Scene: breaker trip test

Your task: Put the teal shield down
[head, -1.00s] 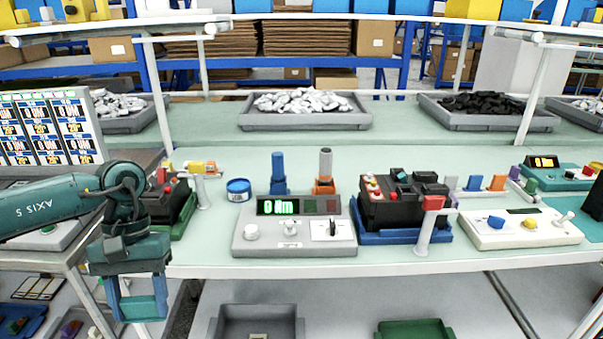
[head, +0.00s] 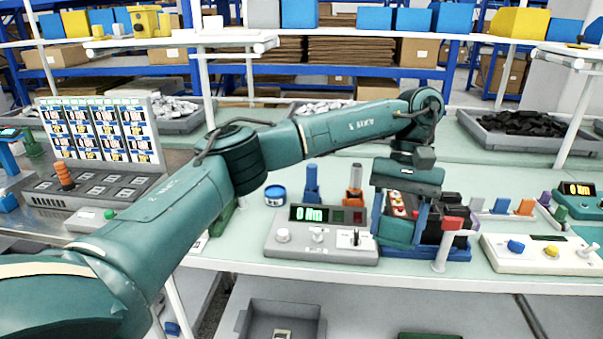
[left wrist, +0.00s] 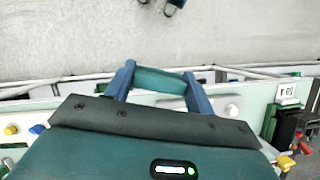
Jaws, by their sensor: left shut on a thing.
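My left gripper (head: 400,222) is shut on the teal shield (head: 396,233), a teal piece between its two blue fingers. The gripper points down over the bench, at the left part of the black breaker unit (head: 455,209) in its blue tray (head: 450,252). The shield hides part of that unit, and I cannot tell whether it touches anything below. In the left wrist view, the shield (left wrist: 160,81) spans the gap between the fingers. My right gripper is in neither view.
A grey torque tester (head: 320,246) reading "0 Nm" stands just left of the shield. A red-topped white post (head: 447,250) is close on the right, by a cream control box (head: 535,254). Blue and orange tools (head: 355,180) stand behind the tester.

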